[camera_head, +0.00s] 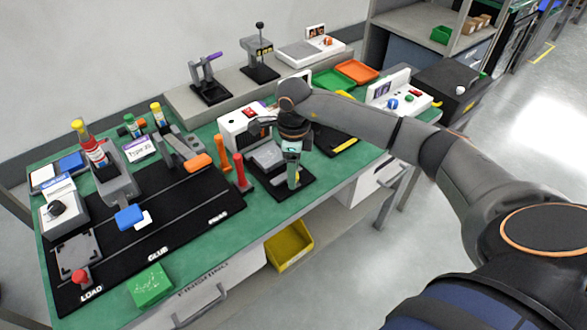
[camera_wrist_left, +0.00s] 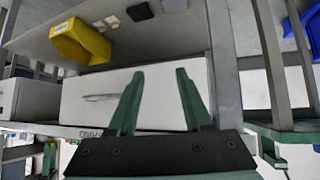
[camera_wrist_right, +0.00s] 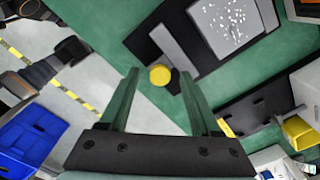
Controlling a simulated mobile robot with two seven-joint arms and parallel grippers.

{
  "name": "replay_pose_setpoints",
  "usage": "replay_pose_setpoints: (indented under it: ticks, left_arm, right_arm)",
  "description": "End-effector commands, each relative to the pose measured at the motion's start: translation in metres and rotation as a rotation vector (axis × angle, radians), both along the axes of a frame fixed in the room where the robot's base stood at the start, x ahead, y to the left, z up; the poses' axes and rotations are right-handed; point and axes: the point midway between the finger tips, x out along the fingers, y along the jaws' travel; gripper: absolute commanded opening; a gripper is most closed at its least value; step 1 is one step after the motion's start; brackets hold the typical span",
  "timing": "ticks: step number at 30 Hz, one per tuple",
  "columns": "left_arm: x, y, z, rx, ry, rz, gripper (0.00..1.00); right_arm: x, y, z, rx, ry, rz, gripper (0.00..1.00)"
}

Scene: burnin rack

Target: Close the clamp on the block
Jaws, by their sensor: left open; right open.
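The block (camera_wrist_right: 232,25) is grey with white specks on a black base plate (camera_wrist_right: 170,40) in the right wrist view. In the head view the grey block (camera_head: 268,156) sits beside my right gripper. The clamp (camera_wrist_right: 175,48) has a grey bar ending in a round yellow knob (camera_wrist_right: 160,75). My right gripper (camera_head: 293,172) points down at the fixture, open. In its wrist view the knob appears between the green fingertips (camera_wrist_right: 158,72); contact cannot be told. My left gripper (camera_wrist_left: 153,75) is open and empty, facing a white drawer front, outside the head view.
Red and orange upright handles (camera_head: 240,170) stand just left of the fixture. A white box with a red button (camera_head: 243,125) is behind it. A long black station plate (camera_head: 150,235) fills the left. A yellow bin (camera_head: 289,246) is below the bench edge.

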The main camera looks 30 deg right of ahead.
Motion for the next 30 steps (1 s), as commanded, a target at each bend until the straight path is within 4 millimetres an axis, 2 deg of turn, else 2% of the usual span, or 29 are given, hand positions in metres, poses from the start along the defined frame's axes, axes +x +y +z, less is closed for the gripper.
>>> replay_pose_setpoints:
  ticks: [9, 26, 30]
  left_arm:
    - [0.001, -0.0001, 0.0007, 0.0, -0.002, 0.0, 0.5]
    - [0.0013, 0.0, 0.0009, 0.0, -0.003, -0.001, 0.5]
    - [0.0013, 0.0, 0.0009, 0.0, -0.003, -0.001, 0.5]
  right_arm:
    - [-0.0001, 0.0001, -0.0027, 0.0, 0.0, 0.0, 0.63]
    - [-0.0002, 0.0001, -0.0022, 0.001, 0.001, 0.0, 0.0]
    - [-0.0002, 0.0001, -0.0022, 0.001, 0.001, 0.0, 0.0]
